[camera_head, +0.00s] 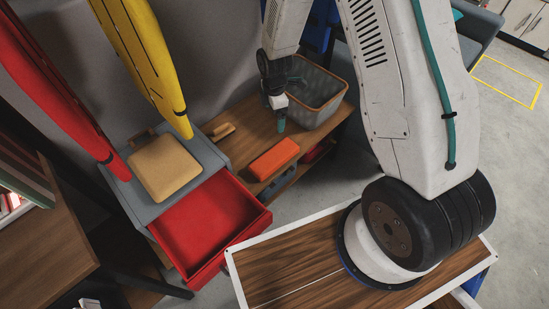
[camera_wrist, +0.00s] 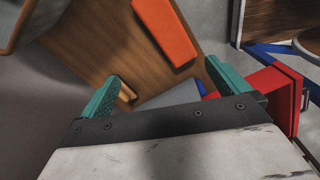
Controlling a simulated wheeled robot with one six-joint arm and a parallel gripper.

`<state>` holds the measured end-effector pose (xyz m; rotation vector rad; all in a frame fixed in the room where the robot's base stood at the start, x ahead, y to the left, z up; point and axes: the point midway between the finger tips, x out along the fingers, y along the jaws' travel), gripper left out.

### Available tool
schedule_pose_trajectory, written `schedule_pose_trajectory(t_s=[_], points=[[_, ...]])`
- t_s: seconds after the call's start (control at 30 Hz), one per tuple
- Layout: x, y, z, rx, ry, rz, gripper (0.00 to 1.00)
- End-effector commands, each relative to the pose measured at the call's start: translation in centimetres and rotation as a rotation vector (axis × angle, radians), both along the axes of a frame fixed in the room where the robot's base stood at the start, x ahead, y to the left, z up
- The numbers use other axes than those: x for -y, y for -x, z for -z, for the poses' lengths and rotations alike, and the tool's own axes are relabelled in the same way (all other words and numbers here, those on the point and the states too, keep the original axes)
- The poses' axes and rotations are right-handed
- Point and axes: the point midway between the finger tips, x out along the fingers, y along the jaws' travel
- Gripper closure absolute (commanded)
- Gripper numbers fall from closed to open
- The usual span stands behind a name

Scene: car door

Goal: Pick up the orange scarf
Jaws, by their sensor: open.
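The orange scarf (camera_head: 274,158) is a flat, folded, oblong bundle lying on a wooden bench (camera_head: 243,140). In the wrist view the scarf (camera_wrist: 165,30) shows at the top, beyond my fingertips. My gripper (camera_head: 277,112) is above the bench, on the far side of the scarf and apart from it. In the wrist view the two teal fingers of my gripper (camera_wrist: 163,76) are spread wide with nothing between them. The scarf's upper end is cut off by the edge of the wrist view.
A grey bin (camera_head: 325,92) stands on the bench close beside my gripper. A red drawer (camera_head: 208,220) is pulled open from a grey cabinet with a tan cushion-like item (camera_head: 165,167) on top. Yellow (camera_head: 147,55) and red (camera_head: 55,85) long items hang at the left.

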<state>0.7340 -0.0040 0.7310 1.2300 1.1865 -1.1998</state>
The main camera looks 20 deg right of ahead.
Motion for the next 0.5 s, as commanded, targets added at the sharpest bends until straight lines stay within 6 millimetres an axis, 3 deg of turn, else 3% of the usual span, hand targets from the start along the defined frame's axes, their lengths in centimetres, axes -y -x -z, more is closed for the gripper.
schedule_pose_trajectory(t_s=[0.03, 0.2, 0.33, 0.5], points=[[-0.1, 0.2, 2.9, -0.014, 0.001, -0.055, 0.0], [-0.4, 0.7, 10.1, -0.022, 0.004, -0.232, 0.0], [-0.5, 1.3, 13.8, -0.024, 0.004, -0.324, 0.0], [-0.5, 1.7, 16.1, -0.025, 0.006, -0.379, 0.0]])
